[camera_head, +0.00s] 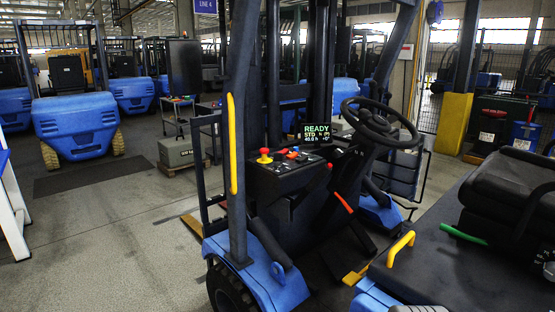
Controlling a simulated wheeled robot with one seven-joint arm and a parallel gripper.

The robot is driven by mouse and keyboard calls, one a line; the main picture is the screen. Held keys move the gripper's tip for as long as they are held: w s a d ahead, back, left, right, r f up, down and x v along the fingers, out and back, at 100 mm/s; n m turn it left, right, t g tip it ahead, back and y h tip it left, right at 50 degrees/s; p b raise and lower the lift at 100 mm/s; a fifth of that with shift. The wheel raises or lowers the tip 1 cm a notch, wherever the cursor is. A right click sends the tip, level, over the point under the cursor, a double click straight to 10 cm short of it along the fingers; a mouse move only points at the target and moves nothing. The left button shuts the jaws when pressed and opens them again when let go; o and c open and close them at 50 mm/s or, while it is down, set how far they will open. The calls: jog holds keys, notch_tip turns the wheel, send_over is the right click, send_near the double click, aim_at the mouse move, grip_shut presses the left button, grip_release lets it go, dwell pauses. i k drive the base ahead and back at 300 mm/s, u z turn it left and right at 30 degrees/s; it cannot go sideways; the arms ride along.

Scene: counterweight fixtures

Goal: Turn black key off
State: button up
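The black key cannot be made out at this size. A blue forklift stands in the middle, with a dark control panel (292,172) beside its steering wheel (380,121). On the panel are a red mushroom button on a yellow base (264,156) and small orange-red and blue controls (294,152). A lit display (317,133) behind them reads READY in green. I cannot tell whether the key is on or off. My gripper is not recognisable in this view.
The black seat (510,185) and a yellow grab handle (400,248) are at the right. A dark front post with a yellow handrail (232,142) stands left of the panel. A red-tipped lever (343,203) is below the wheel. Open floor (110,240) lies to the left.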

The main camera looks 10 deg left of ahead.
aim_at(278, 157)
jog(key=k, duration=0.2)
jog(key=u, duration=0.65)
jog(key=i, duration=0.95)
jog(key=u, duration=0.85)
